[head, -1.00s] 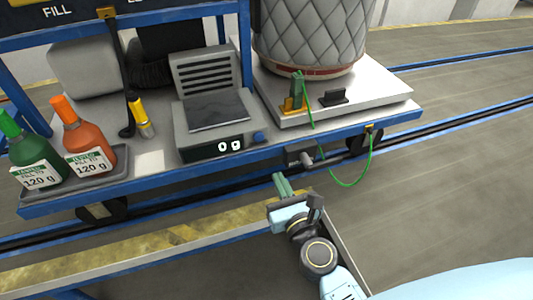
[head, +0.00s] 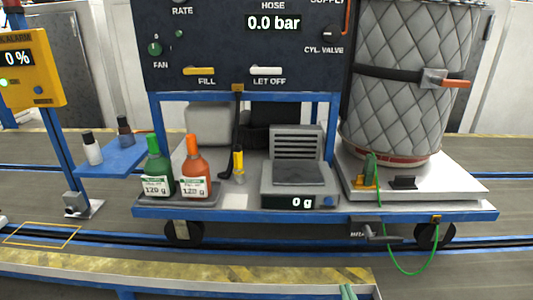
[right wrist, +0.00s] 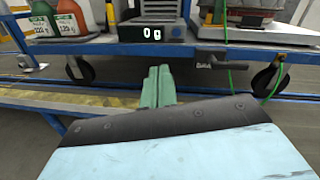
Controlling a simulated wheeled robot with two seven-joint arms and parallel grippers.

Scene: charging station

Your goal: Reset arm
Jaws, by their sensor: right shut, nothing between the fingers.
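My right gripper (head: 348,292) shows only as green fingertips at the bottom edge of the head view. In the right wrist view its two green fingers (right wrist: 158,87) are together with nothing between them. They point toward the cart's front edge, below the scale (right wrist: 150,30). My left gripper is not in view.
A blue-framed cart (head: 330,215) carries green (head: 157,170) and orange (head: 195,168) bottles, a scale reading 0 g and a quilted cylinder (head: 405,90) on a white plate. A green cable (head: 392,262) hangs in a loop off its front. A yellow alarm box (head: 30,75) stands at left. A yellow-striped ledge (head: 190,280) runs in front.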

